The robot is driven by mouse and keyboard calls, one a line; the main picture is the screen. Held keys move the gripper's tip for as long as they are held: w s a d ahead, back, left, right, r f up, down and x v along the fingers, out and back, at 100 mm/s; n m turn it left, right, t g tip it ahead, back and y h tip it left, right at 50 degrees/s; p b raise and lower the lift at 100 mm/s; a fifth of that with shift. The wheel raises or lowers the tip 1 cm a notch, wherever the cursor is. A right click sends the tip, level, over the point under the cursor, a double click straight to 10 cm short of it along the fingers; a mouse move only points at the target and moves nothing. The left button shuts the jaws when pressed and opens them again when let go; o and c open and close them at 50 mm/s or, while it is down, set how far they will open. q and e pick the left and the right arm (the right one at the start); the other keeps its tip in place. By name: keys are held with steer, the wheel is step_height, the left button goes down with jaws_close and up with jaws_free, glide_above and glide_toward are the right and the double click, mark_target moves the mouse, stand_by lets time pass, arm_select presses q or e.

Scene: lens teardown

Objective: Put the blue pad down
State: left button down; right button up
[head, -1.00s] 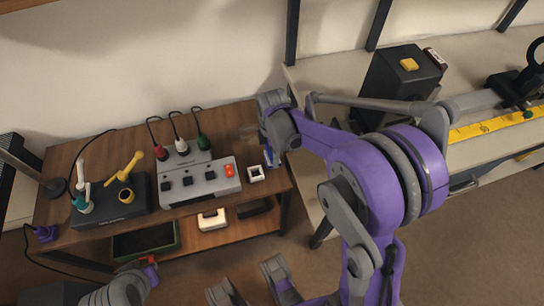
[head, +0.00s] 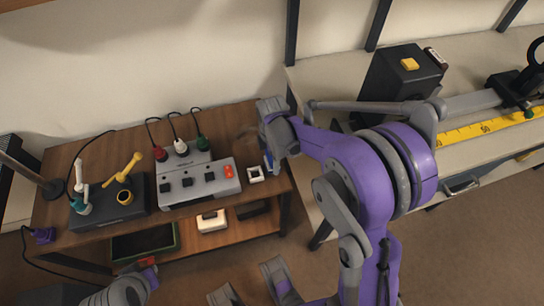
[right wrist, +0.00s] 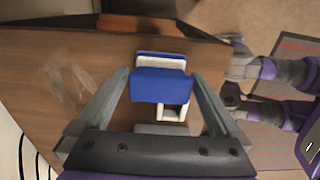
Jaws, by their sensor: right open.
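The blue pad (right wrist: 160,86) is between the two fingers of my right gripper (right wrist: 160,80) in the right wrist view. The fingers are spread, with a narrow gap on each side of the pad. A white edge shows behind the pad. In the head view the pad (head: 267,161) is a small blue strip below my right gripper (head: 270,140), at the right end of the wooden table (head: 135,145). I cannot tell exactly what it rests on. My left gripper (head: 145,275) is at the lower left, its jaws unclear.
A white square frame (head: 255,174) lies close beside the pad. A grey switch box (head: 200,184) with plugs stands left of it. A clear crumpled film (right wrist: 68,88) lies nearby. A bench (head: 340,80) with a yellow ruler (head: 485,128) is on the right.

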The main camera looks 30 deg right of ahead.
step_height(320, 180, up, 11)
steer(key=shift+p, duration=1.1)
steer(key=s+a+m+t, duration=0.2)
steer(key=s+a+m, duration=0.1)
steer(key=s+m, duration=0.4)
steer(key=s+a+m+t, duration=0.2)
steer(key=s+a+m, duration=0.1)
steer(key=s+m, duration=0.5)
steer(key=shift+s+a+r+t, duration=0.4)
steer(key=shift+s, duration=0.85)
